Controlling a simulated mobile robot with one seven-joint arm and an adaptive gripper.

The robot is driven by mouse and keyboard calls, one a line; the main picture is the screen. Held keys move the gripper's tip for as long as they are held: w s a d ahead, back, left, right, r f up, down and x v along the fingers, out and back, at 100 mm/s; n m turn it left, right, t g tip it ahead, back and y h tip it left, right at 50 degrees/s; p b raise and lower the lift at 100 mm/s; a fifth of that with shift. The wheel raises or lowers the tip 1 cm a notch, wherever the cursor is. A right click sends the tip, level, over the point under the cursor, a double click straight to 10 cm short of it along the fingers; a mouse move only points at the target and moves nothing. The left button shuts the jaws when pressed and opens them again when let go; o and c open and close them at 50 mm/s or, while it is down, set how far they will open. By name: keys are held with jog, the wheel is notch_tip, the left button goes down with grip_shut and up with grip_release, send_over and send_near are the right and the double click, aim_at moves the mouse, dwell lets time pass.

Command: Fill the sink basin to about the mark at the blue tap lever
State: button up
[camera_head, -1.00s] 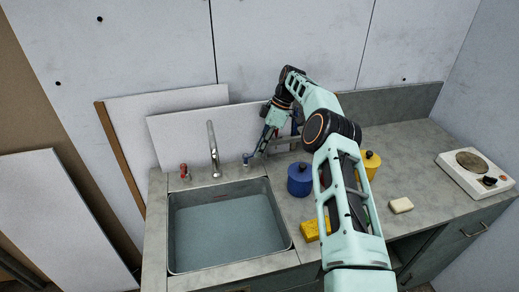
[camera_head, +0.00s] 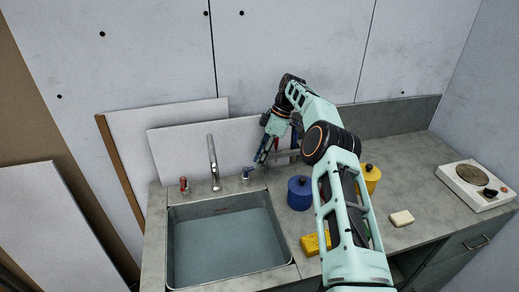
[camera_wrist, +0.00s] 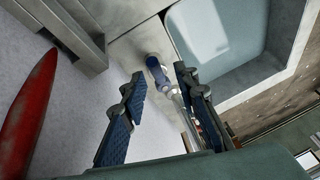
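The sink basin (camera_head: 175,245) holds bluish water (camera_head: 232,245) with a level surface. A small reddish mark (camera_head: 221,211) shows on its back wall, close to the waterline. The blue tap lever (camera_head: 247,172) stands behind the basin, right of the curved spout (camera_head: 213,160). No stream can be made out below the spout. My gripper (camera_head: 259,163) is just right of the blue lever. In the wrist view my gripper (camera_wrist: 160,79) is open, with the blue lever (camera_wrist: 157,72) showing in the gap between its fingertips. I cannot tell whether a finger touches the lever.
A red tap lever (camera_head: 184,184) stands left of the spout. A blue canister (camera_head: 300,193), a yellow canister (camera_head: 371,178), a yellow sponge (camera_head: 311,244) and soap (camera_head: 402,218) lie around my arm. A hotplate (camera_head: 474,185) is at the far right. Boards (camera_head: 200,142) lean behind the sink.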

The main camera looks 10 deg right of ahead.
notch_tip(320, 180, up, 7)
jog(key=shift+r, duration=0.1)
jog(key=shift+s+r, duration=0.1)
jog(key=shift+r, duration=0.35)
